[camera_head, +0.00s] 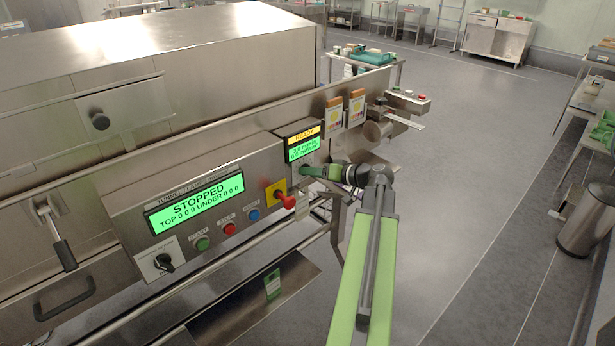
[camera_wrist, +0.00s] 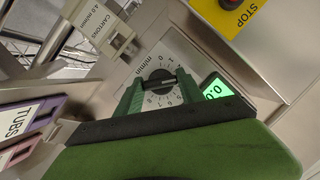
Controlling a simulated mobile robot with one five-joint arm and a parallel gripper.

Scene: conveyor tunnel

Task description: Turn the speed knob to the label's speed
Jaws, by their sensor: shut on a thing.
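The speed knob (camera_wrist: 160,78) is black and sits on a white dial plate (camera_wrist: 150,60) marked in m/min. My gripper (camera_wrist: 157,88) has its two green fingers shut on the knob, one on each side. The dial numbers are partly covered, and I cannot tell which one the knob points at. A white label (camera_wrist: 105,22) above left of the dial reads CARTONS 4.0 m/min. A small green display (camera_wrist: 216,90) beside the dial reads 0.0. In the head view my gripper (camera_head: 308,171) reaches the machine's right end, and the knob is hidden there.
A purple TUBS holder (camera_wrist: 30,118) is at the left. The main panel display (camera_head: 195,203) reads STOPPED, with start, stop and reset buttons below it. Open floor (camera_head: 470,130) lies right of the machine.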

